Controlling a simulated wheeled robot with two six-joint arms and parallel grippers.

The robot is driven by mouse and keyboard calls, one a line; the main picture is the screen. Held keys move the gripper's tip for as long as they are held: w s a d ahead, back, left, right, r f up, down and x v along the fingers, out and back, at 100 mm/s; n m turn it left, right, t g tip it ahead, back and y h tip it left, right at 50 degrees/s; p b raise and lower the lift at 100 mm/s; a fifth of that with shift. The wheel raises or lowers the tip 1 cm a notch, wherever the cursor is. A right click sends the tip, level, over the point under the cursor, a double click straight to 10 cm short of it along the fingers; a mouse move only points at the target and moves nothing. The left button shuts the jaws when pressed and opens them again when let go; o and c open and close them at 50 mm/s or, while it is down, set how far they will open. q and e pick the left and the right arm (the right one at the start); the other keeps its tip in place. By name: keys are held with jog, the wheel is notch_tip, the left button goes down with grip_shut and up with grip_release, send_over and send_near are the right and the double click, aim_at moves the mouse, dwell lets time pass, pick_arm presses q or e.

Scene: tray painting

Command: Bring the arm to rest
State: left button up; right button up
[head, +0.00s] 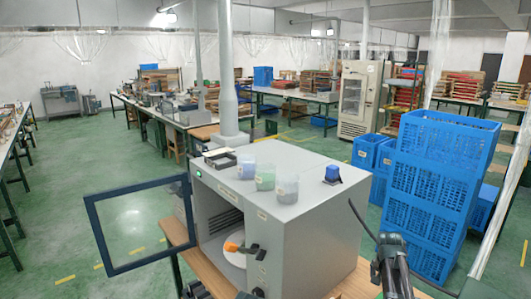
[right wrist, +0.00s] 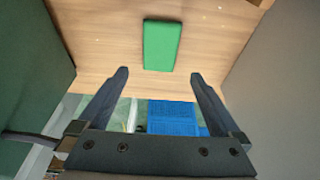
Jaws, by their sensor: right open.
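My right arm (head: 392,262) stands at the lower right of the head view, beside the right side of the grey cabinet. Its fingertips cannot be made out there. In the right wrist view my right gripper (right wrist: 158,80) is open, with nothing between its two dark fingers. A green block (right wrist: 162,45) lies on a light wooden surface beyond the fingertips, apart from them. Dark parts at the bottom edge of the head view may belong to my left arm; its jaws cannot be made out.
The grey cabinet (head: 312,225) stands on a wooden bench, its framed door (head: 140,262) swung open to the left. Inside is a white disc (head: 234,259) with an orange piece. Blue (head: 246,167), green (head: 265,178) and grey (head: 287,188) cups stand on top. Blue crates (head: 435,190) stack at right.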

pick_arm(q)
notch_tip(320, 180, down, 12)
jog(key=b, duration=1.1)
pick_arm(e)
jog(key=x, duration=1.2)
jog(key=shift+f, duration=0.25)
pick_arm(q)
notch_tip(320, 180, up, 10)
jog(key=p, duration=1)
jog(key=shift+r+p, duration=0.25)
jog(key=shift+p, duration=0.05)
pick_arm(e)
notch_tip(320, 180, up, 11)
jog(key=shift+w+d+f+m, duration=0.2)
jog(key=shift+w+d+m, duration=0.1)
jog(key=shift+d+m, duration=0.1)
jog(key=shift+a, duration=0.1)
